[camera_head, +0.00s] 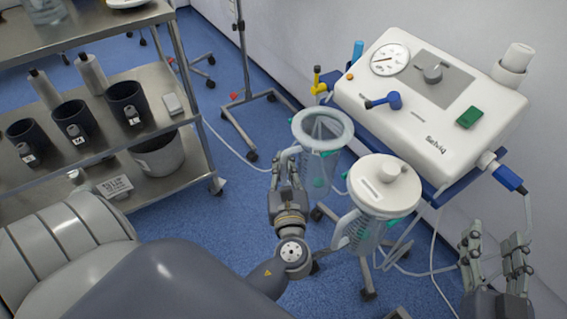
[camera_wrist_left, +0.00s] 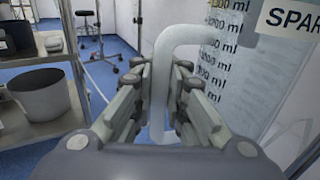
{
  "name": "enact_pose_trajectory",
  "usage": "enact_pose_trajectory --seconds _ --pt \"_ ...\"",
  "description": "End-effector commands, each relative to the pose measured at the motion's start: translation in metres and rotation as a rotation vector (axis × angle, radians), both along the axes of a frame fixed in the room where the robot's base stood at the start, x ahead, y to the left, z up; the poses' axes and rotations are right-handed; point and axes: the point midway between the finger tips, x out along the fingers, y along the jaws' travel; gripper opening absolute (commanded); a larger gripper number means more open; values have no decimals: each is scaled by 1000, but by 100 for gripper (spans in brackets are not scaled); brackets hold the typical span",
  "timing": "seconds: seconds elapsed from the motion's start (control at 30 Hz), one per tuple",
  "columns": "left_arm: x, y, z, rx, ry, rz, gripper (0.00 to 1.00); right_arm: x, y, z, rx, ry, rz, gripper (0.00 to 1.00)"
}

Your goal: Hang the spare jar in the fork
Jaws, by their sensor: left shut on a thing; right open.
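The spare jar (camera_head: 318,163) is a clear, open-topped vessel with a pale rim. It stands roughly upright in front of the suction unit (camera_head: 425,100), left of a second jar with a white lid (camera_head: 383,186). My left gripper (camera_head: 287,168) is shut on the spare jar's handle; in the left wrist view the handle (camera_wrist_left: 160,85) runs between the fingers, beside the graduated wall and SPARE label (camera_wrist_left: 292,18). Teal pieces show by both jars. I cannot clearly make out the fork or whether the spare jar touches it. My right gripper (camera_head: 497,250) is open and empty at lower right.
A steel shelf trolley (camera_head: 180,150) with dark cups and bottles stands at left. A wheeled pole stand (camera_head: 243,100) is behind the spare jar. Tubes hang below the suction unit and lidded jar.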

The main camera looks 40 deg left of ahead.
Motion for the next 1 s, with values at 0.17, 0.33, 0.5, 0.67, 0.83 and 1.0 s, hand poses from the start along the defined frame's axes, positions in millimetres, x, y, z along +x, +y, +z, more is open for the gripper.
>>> enact_pose_trajectory --seconds 0.17,0.33,0.5,0.67,0.83,1.0 --pt "0 0 1 1 -2 0 28 0 0 0 0 -1 0 46" --pt "0 0 1 0 -1 0 37 0 0 0 0 -1 0 46" --pt "0 0 -1 -1 2 0 37 0 0 0 0 2 0 46" --pt "-7 -6 -2 -2 4 -1 37 0 0 -1 -1 4 -1 46" --pt "-31 -26 -2 -3 5 -1 37 0 0 -1 -1 3 0 46" --pt "-59 -50 -2 -2 4 -2 37 0 0 -1 -1 3 0 46"
